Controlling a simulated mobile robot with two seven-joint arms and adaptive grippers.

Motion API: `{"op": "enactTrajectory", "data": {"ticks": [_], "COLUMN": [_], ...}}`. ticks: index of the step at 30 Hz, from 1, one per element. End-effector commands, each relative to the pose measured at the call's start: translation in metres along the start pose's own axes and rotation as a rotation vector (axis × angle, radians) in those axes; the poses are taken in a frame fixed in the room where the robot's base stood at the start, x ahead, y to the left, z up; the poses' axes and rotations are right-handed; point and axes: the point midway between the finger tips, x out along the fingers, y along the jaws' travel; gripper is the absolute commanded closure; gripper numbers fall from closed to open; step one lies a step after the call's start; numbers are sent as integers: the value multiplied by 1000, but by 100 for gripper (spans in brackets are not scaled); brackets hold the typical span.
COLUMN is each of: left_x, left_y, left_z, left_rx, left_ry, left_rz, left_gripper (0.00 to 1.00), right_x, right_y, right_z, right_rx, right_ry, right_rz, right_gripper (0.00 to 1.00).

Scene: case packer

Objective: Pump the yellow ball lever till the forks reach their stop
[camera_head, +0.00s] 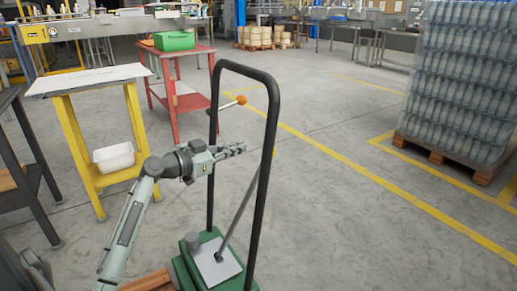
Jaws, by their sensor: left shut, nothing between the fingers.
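A green hand-pumped lift (187,275) with a black hoop handle (212,170) stands at the lower middle. A grey lever rod (238,210) rises from its base plate, tilted up to the right. A yellow ball (275,153) at its upper end is mostly hidden behind the hoop's right post. A separate short rod with an orange ball (241,100) sticks out from the hoop's left post. My left gripper (243,149) is shut and empty, inside the hoop's outline, left of the yellow ball and apart from it. The forks cannot be made out. My right gripper is out of view.
A yellow-legged table (88,78) with a white bin (113,157) stands at left, a red table (192,101) with a green crate (174,41) behind. A bottle pallet (438,154) is at right. The floor between is clear, with yellow lines.

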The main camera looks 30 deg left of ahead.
Motion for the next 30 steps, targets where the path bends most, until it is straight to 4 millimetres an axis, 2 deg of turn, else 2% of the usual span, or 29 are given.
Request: {"op": "enactTrajectory", "data": {"ticks": [3, 8, 9, 12, 18, 30], "left_x": [28, 61, 65, 74, 84, 86], "left_y": [0, 0, 0, 1, 0, 0], "left_z": [-3, -2, 7, 17, 28, 29], "left_rx": [-3, -3, -6, -4, -1, 0], "left_ry": [4, 3, 0, 0, -1, -2], "left_rz": [0, 1, 0, 1, 0, 0], "left_gripper": [100, 100, 100, 100, 100, 100], "right_x": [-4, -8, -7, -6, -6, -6], "right_y": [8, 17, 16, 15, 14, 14], "right_z": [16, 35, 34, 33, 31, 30], "right_rx": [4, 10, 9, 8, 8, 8], "right_ry": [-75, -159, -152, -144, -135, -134], "right_rz": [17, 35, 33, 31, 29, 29], "right_gripper": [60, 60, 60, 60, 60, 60]}}
